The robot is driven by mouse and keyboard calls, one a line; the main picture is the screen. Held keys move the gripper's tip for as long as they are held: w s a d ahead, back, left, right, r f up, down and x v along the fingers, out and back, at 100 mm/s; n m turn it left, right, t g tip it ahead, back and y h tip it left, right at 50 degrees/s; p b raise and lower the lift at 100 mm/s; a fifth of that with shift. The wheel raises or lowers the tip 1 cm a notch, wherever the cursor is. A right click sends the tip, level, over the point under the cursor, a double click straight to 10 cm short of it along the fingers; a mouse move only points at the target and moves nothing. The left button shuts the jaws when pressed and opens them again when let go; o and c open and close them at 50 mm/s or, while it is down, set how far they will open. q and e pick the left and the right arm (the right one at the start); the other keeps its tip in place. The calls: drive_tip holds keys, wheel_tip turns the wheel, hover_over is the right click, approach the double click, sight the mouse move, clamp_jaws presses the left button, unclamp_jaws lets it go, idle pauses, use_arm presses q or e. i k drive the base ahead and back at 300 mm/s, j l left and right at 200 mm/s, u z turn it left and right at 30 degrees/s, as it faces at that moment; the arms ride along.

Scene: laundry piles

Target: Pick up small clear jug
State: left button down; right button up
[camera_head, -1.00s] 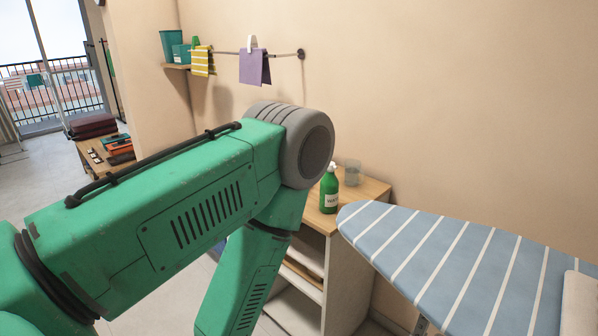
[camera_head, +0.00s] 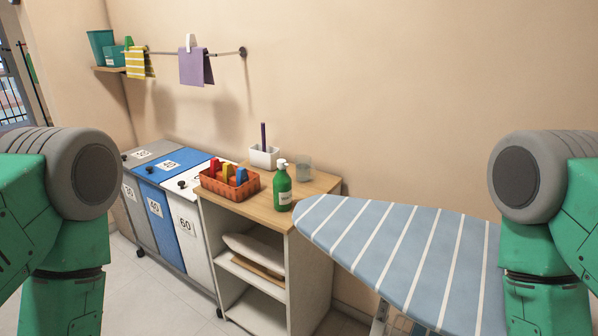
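The small clear jug (camera_head: 304,168) stands upright at the back of the wooden top of a small shelf unit (camera_head: 250,208), near its right end. It is see-through and partly hidden behind the green pump bottle (camera_head: 282,188). My green left and right arms show at the two sides of the view, both well apart from the jug. Neither gripper is in view.
An orange basket with clips (camera_head: 231,186) and a white holder (camera_head: 264,157) share the top. Numbered laundry bins (camera_head: 168,210) stand to the left. A striped ironing board (camera_head: 385,250) sits close on the right. A cloth rail (camera_head: 215,55) hangs above.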

sight(304, 164)
drive_tip(key=i+j, duration=0.35)
drive_tip(key=j, duration=0.15)
drive_tip(key=i+j, duration=0.35)
drive_tip(key=j, duration=0.15)
